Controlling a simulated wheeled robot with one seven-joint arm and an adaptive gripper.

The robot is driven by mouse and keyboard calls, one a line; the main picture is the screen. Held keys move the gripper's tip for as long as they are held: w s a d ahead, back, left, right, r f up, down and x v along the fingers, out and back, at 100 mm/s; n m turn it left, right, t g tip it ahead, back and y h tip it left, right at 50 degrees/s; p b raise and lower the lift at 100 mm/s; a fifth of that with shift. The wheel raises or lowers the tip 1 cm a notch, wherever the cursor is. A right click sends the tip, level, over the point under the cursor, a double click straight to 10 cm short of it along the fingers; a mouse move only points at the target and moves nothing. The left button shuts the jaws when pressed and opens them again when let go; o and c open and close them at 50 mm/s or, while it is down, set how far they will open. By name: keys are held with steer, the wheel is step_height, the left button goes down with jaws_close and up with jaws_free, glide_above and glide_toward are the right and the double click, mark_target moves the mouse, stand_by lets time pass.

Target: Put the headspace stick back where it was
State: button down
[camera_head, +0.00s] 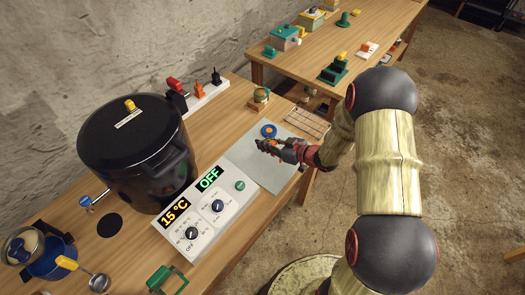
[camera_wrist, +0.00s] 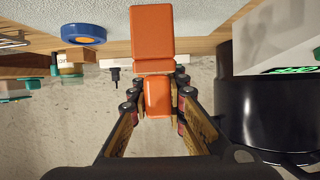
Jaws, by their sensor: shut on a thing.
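My gripper (camera_head: 268,146) is low over the grey mat (camera_head: 262,172), close to a blue ring-shaped piece (camera_head: 269,131). In the wrist view my gripper (camera_wrist: 158,100) is shut on an orange, blocky piece (camera_wrist: 153,35), which looks like the headspace stick. Its wide part sticks out beyond the fingertips and its narrower part lies between them. In the head view it is mostly hidden by the fingers. A white rack (camera_head: 207,97) by the wall holds a red, an orange and a black piece; it partly shows in the wrist view (camera_wrist: 118,63).
A big black canner (camera_head: 135,150) and a control panel (camera_head: 205,215) reading OFF and 15 °C stand left of my gripper. A small jar (camera_head: 261,96) on a wooden block and a wire rack (camera_head: 308,122) are behind it. The blue ring also shows in the wrist view (camera_wrist: 83,34).

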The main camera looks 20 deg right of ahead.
steer(key=shift+w+a+f, duration=0.25)
steer(key=shift+f, duration=0.25)
steer(key=shift+w+f+b, duration=0.15)
steer(key=shift+f+b, duration=0.65)
steer(key=shift+f, duration=0.75)
steer(key=shift+f, duration=0.15)
steer(key=c, duration=1.8)
jaws_free()
steer(key=shift+o, duration=0.3)
